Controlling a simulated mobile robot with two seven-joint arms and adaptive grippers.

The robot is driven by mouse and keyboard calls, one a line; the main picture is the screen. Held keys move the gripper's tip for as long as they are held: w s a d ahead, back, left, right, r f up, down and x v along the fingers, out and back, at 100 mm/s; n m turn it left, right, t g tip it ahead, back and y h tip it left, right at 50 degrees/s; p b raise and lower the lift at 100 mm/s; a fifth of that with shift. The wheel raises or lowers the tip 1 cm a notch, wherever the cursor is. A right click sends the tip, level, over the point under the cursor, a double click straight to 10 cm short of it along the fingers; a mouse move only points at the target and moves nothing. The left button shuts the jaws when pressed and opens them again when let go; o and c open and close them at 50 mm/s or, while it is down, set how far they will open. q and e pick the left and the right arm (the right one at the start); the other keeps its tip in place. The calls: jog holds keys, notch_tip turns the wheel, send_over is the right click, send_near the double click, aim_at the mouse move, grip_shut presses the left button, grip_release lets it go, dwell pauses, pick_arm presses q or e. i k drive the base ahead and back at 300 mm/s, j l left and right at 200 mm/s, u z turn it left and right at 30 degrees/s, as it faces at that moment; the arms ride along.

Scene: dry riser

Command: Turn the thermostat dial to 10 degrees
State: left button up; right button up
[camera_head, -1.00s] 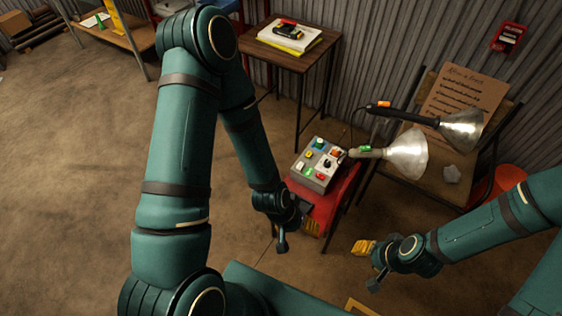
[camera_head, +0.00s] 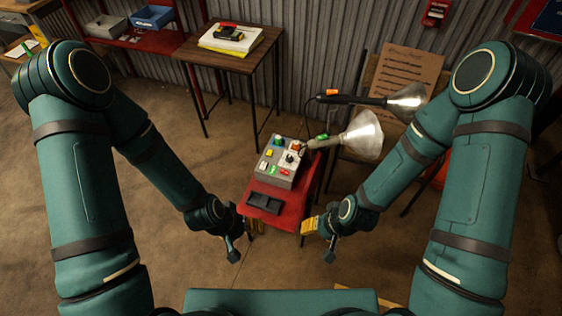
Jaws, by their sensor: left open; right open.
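A grey control box (camera_head: 281,162) with several coloured buttons and switches sits on a red stand (camera_head: 292,212) in the middle. A dark round knob with a pale surround (camera_head: 291,158) is on its top, at the right; it may be the thermostat dial. Its markings and setting are too small to read. My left gripper (camera_head: 233,251) is open and empty, in front of the stand and to its left. My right gripper (camera_head: 328,250) is open and empty, in front of the stand and to its right. Both are apart from the box.
A dark tray (camera_head: 264,203) lies on the stand before the box. Two lamps with metal shades (camera_head: 358,137) reach in from the right, close to the box. A wooden table (camera_head: 214,60) with books stands behind. A yellow object (camera_head: 309,226) is beside my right gripper.

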aim_at(289, 159)
jog(key=i+j+z, duration=0.1)
jog(key=z, duration=0.3)
jog(key=i+j+z, duration=0.2)
jog(key=z, duration=0.15)
jog(key=i+j+z, duration=0.15)
jog(key=z, duration=0.25)
jog(key=j, duration=0.05)
